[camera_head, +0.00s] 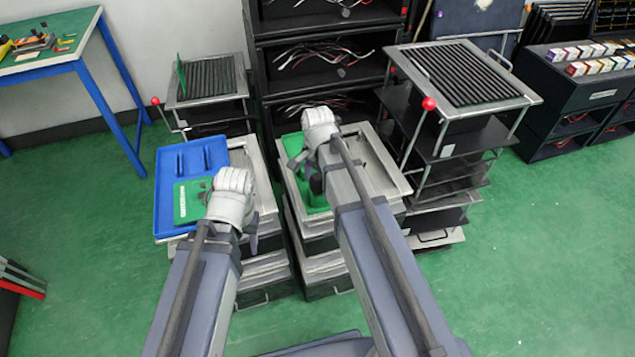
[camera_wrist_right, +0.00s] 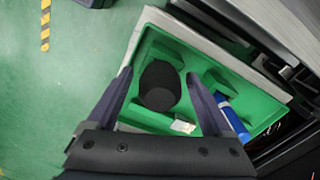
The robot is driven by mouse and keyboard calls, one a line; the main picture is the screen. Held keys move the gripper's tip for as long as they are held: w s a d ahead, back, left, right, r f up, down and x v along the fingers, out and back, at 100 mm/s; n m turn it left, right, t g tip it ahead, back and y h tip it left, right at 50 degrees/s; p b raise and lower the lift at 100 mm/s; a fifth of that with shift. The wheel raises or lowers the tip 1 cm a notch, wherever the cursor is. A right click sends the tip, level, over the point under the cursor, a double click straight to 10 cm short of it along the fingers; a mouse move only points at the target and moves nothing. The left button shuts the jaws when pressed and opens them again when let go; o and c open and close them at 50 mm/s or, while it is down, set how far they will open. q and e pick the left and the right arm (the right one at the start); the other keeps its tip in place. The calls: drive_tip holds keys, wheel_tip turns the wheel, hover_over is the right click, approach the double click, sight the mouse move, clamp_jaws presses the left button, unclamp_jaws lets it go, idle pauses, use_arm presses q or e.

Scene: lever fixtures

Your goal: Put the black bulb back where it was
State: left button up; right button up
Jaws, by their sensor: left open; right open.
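The black bulb (camera_wrist_right: 160,86) is a dark rounded shape in a green tray (camera_wrist_right: 160,37) in the right wrist view. My right gripper (camera_wrist_right: 159,73) is open, with one finger on each side of the bulb; whether they touch it I cannot tell. In the head view my right gripper (camera_head: 305,165) is over the green tray (camera_head: 293,146) on the middle stand, and the arm hides much of it. My left gripper (camera_head: 250,236) is open by the blue tray, mostly hidden behind its wrist.
A blue object (camera_wrist_right: 227,105) lies in the green tray. Racks with red-knobbed levers (camera_head: 429,104) stand at left and right behind. The green floor is open at left and right.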

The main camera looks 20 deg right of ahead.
wheel_tip(320, 180, up, 12)
drive_tip(key=p, duration=1.2)
drive_tip(key=shift+r, duration=0.2)
drive_tip(key=s+a+n+h, duration=0.1)
drive_tip(key=s+a+n, duration=0.9)
drive_tip(key=s+n, duration=0.4)
drive_tip(key=n, duration=0.3)
drive_tip(key=shift+s+a, duration=0.15)
drive_tip(key=shift+a, duration=0.05)
